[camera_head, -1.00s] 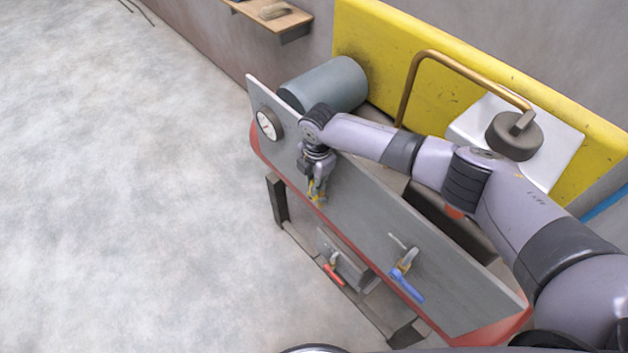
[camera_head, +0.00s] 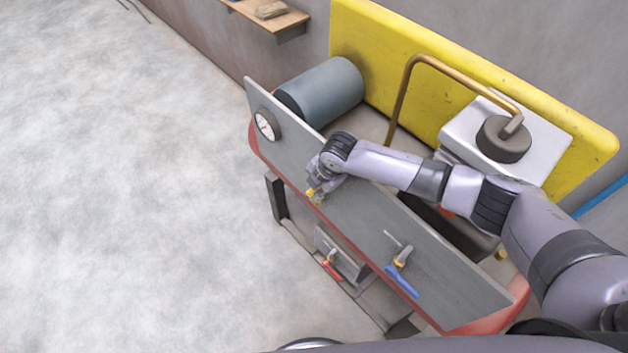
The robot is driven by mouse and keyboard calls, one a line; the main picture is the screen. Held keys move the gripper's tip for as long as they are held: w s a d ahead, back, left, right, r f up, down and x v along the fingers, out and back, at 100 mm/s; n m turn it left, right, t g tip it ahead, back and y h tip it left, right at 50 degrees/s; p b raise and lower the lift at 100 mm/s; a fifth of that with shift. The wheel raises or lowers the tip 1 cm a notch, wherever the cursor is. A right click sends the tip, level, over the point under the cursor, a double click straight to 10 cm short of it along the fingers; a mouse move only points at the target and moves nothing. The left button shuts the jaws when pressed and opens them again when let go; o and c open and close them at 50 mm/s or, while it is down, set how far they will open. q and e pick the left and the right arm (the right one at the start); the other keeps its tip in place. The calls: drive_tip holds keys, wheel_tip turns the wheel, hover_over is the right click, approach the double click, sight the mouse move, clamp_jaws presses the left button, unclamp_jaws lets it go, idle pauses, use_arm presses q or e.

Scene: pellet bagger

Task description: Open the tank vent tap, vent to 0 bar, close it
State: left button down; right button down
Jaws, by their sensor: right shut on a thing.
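My right gripper (camera_head: 316,193) is at the upper-middle of the grey panel (camera_head: 362,232), shut on a small tap. Brass-coloured parts show at its fingertips. The tap's handle is mostly hidden by the fingers, so its exact angle cannot be told. A round white pressure gauge (camera_head: 266,125) sits at the panel's left end, left of the gripper. Its dial is too small to read. A tap with a blue handle (camera_head: 402,281) is on the panel further right. My left gripper is not in view.
A red-handled tap (camera_head: 331,268) sits low below the panel. A grey cylinder (camera_head: 322,91) lies behind the panel. A bent brown pipe (camera_head: 404,92) and a yellow board (camera_head: 450,80) stand behind my arm. The floor at left is clear.

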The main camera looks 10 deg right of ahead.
drive_tip(key=c, duration=1.5)
unclamp_jaws()
drive_tip(key=v, duration=1.2)
